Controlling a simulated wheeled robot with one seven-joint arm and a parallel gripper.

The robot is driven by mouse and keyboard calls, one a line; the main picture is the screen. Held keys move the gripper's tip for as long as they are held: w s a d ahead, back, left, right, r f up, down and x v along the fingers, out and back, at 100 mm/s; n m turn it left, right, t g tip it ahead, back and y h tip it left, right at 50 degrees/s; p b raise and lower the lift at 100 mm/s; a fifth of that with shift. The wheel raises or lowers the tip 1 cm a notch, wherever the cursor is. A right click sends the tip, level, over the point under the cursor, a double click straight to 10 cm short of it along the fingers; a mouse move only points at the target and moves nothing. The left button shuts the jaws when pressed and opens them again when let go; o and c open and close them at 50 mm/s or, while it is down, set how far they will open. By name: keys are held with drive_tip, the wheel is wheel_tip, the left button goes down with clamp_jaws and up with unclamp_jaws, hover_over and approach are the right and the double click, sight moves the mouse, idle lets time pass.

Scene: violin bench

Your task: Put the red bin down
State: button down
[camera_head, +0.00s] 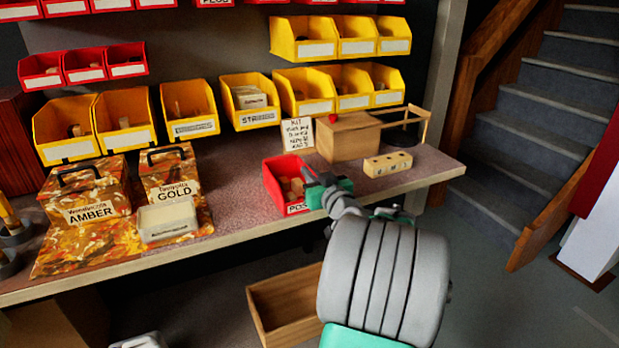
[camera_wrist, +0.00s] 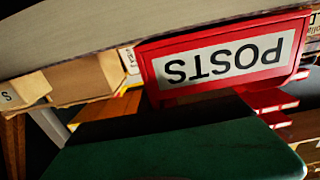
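The red bin (camera_head: 275,190), with pale wooden pieces inside, is at the front of the bench, right of its middle. Its front label begins "POS" in the head view. In the upside-down wrist view the red bin (camera_wrist: 155,72) shows its POSTS label whole, its lower edge close to the pale bench edge. I cannot tell whether its base touches the bench. My gripper (camera_head: 322,190) is at the bin's right front side. My green gripper part (camera_wrist: 180,148) covers the bin's upper edge in the wrist view. The fingertips and any grip on the bin are hidden.
The bench top (camera_head: 235,205) has clear room left of the bin. A wooden box (camera_head: 347,140), a labelled block (camera_head: 388,164) and a card (camera_head: 298,134) stand to the right and behind. Yellow bins (camera_head: 192,112) line the back. An open wooden crate (camera_head: 288,303) is on the floor.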

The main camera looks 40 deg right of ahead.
drive_tip(key=shift+f, duration=0.15)
drive_tip(key=c, duration=1.6)
unclamp_jaws()
drive_tip(key=shift+c, duration=0.2)
drive_tip(key=shift+r, duration=0.3)
drive_tip(key=v, duration=1.2)
drive_tip(key=shift+p, duration=0.45)
drive_tip(key=shift+a+f, duration=0.1)
drive_tip(key=shift+f, duration=0.05)
